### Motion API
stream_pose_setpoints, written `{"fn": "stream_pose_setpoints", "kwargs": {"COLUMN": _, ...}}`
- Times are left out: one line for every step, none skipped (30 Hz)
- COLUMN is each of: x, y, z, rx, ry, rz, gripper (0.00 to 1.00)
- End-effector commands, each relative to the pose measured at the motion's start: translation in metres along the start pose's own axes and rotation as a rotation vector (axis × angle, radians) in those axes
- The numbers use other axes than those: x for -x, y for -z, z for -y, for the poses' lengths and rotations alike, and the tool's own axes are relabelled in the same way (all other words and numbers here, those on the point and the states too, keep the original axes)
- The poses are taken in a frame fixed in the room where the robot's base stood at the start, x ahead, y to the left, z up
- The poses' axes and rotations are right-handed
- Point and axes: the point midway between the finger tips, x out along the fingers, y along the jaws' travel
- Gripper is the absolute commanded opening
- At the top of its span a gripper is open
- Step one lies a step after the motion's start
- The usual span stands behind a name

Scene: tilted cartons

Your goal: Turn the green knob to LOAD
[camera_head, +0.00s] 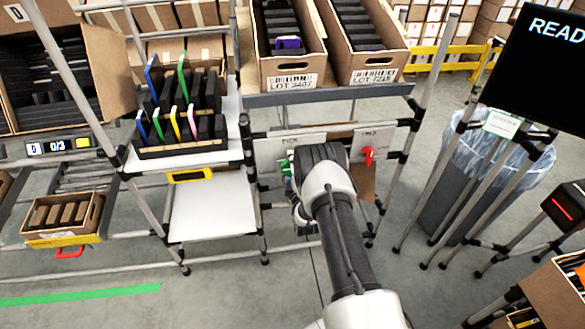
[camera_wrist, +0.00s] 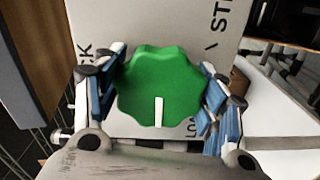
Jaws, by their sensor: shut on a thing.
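The green knob (camera_wrist: 152,72) is a scalloped dial on a pale panel (camera_wrist: 130,25). Its white mark points toward the bottom of the wrist view. Partly hidden letters reading "LO" show just right of the mark's lower end, "ST" is at the upper right, and a "K" is at the left. My gripper (camera_wrist: 160,92) is shut on the knob, with blue-padded fingers on its left and right sides. In the head view only a bit of the green knob (camera_head: 286,169) shows beside my wrist, which hides the rest.
A red knob (camera_head: 368,155) is on the panel to the right. Above are two tilted cartons (camera_head: 290,81) (camera_head: 372,76) on a shelf. A rack of coloured dividers (camera_head: 185,150) stands left, and a lined bin (camera_head: 440,185) stands right. Frame posts flank my arm.

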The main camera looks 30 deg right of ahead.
Motion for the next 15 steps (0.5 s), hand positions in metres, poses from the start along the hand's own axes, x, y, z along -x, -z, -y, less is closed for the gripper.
{"fn": "stream_pose_setpoints", "kwargs": {"x": 0.0, "y": -0.0005, "z": 0.0015, "rx": 0.046, "ry": 0.0, "rz": 0.0, "gripper": 0.41}}
{"fn": "stream_pose_setpoints", "kwargs": {"x": 0.0001, "y": -0.0005, "z": 0.0015, "rx": 0.074, "ry": 0.0, "rz": 0.0, "gripper": 0.41}}
{"fn": "stream_pose_setpoints", "kwargs": {"x": 0.0, "y": -0.0005, "z": 0.0013, "rx": 0.112, "ry": 0.0, "rz": 0.0, "gripper": 0.41}}
{"fn": "stream_pose_setpoints", "kwargs": {"x": 0.0, "y": -0.0004, "z": 0.0011, "rx": 0.141, "ry": 0.0, "rz": 0.0, "gripper": 0.41}}
{"fn": "stream_pose_setpoints", "kwargs": {"x": -0.0002, "y": -0.0004, "z": 0.0008, "rx": 0.169, "ry": -0.001, "rz": 0.0, "gripper": 0.41}}
{"fn": "stream_pose_setpoints", "kwargs": {"x": -0.0002, "y": -0.0004, "z": 0.0007, "rx": 0.207, "ry": -0.001, "rz": 0.0, "gripper": 0.41}}
{"fn": "stream_pose_setpoints", "kwargs": {"x": -0.0002, "y": -0.0004, "z": 0.0007, "rx": 0.236, "ry": -0.001, "rz": 0.0, "gripper": 0.41}}
{"fn": "stream_pose_setpoints", "kwargs": {"x": -0.0001, "y": -0.0004, "z": 0.0008, "rx": 0.264, "ry": -0.001, "rz": 0.0, "gripper": 0.41}}
{"fn": "stream_pose_setpoints", "kwargs": {"x": 0.0, "y": -0.0004, "z": 0.0008, "rx": 0.302, "ry": 0.0, "rz": 0.0, "gripper": 0.41}}
{"fn": "stream_pose_setpoints", "kwargs": {"x": 0.0, "y": -0.0003, "z": 0.0008, "rx": 0.33, "ry": 0.0, "rz": 0.0, "gripper": 0.41}}
{"fn": "stream_pose_setpoints", "kwargs": {"x": 0.0, "y": -0.0003, "z": 0.0006, "rx": 0.359, "ry": 0.0, "rz": 0.001, "gripper": 0.41}}
{"fn": "stream_pose_setpoints", "kwargs": {"x": 0.0, "y": -0.0003, "z": 0.0003, "rx": 0.397, "ry": 0.0, "rz": 0.001, "gripper": 0.41}}
{"fn": "stream_pose_setpoints", "kwargs": {"x": -0.0001, "y": -0.0002, "z": 0.0001, "rx": 0.425, "ry": -0.001, "rz": 0.001, "gripper": 0.41}}
{"fn": "stream_pose_setpoints", "kwargs": {"x": -0.0002, "y": -0.0002, "z": -0.0001, "rx": 0.454, "ry": -0.001, "rz": 0.001, "gripper": 0.41}}
{"fn": "stream_pose_setpoints", "kwargs": {"x": -0.0002, "y": -0.0001, "z": -0.0002, "rx": 0.492, "ry": -0.001, "rz": 0.001, "gripper": 0.41}}
